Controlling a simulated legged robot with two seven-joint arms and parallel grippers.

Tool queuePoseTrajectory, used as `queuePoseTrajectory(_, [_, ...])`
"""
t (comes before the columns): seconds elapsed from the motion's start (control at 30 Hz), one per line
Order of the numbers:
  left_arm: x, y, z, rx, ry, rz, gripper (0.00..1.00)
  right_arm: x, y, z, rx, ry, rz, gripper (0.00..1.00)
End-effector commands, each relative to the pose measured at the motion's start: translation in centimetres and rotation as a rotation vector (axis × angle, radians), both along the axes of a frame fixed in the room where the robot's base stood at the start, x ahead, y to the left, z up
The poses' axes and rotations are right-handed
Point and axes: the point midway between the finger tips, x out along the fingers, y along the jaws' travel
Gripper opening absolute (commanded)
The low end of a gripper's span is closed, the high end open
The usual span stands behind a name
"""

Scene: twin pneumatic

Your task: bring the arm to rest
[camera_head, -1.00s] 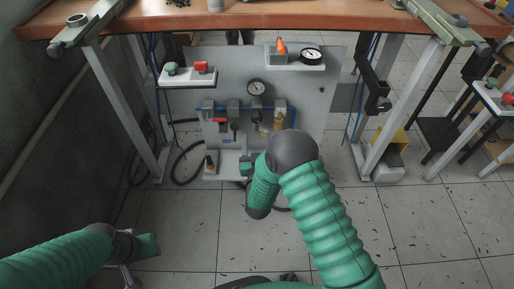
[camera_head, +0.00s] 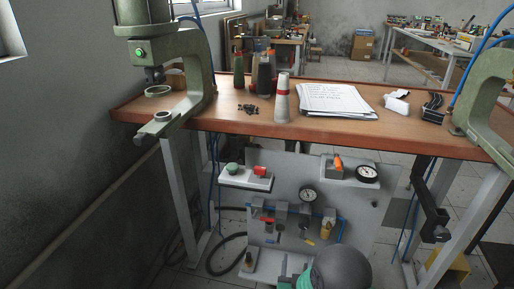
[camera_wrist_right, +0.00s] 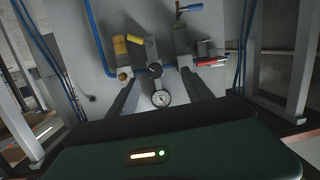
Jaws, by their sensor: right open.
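My right arm shows at the bottom of the head view as a dark grey joint (camera_head: 342,268) with a bit of green sleeve. It is in front of the lower part of the pneumatic panel (camera_head: 362,215). In the right wrist view my right gripper (camera_wrist_right: 163,88) is open, its two dark fingers apart with nothing held between them. A round gauge (camera_wrist_right: 161,98) and the panel's fittings show beyond and between the fingers. My left gripper is out of view.
The wooden bench (camera_head: 250,124) carries two green presses (camera_head: 190,60), bottles, papers (camera_head: 335,100) and small parts. Below it, the panel has a left shelf with green and red buttons, and a right shelf with a gauge. Grey bench legs (camera_head: 185,200) flank the panel.

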Motion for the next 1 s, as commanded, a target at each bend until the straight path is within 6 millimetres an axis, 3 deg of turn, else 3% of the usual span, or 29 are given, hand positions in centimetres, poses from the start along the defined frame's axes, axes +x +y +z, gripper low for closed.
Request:
queuePoseTrajectory(0.07, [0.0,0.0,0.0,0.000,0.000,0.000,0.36,0.2,0.3,1.2,0.064,0.130,0.053,0.59])
queuePoseTrajectory(0.17, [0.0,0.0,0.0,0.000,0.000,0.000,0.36,-1.8,0.5,1.7,0.124,0.351,0.121,0.59])
queuePoseTrajectory(0.4, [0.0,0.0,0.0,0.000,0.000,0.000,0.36,-12.1,-0.9,2.7,0.166,0.801,0.185,0.59])
queuePoseTrajectory(0.67, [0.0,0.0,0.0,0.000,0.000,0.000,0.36,-24.1,-3.9,4.7,0.157,1.161,0.153,0.59])
queuePoseTrajectory(0.7, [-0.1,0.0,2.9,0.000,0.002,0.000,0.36,-23.9,-3.7,7.4,0.157,1.160,0.155,0.59])
queuePoseTrajectory(0.87, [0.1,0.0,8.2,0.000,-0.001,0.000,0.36,-23.8,-3.7,12.5,0.158,1.161,0.157,0.59])
queuePoseTrajectory(1.0, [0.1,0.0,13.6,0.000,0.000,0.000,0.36,-23.7,-3.6,17.9,0.159,1.160,0.157,0.59])
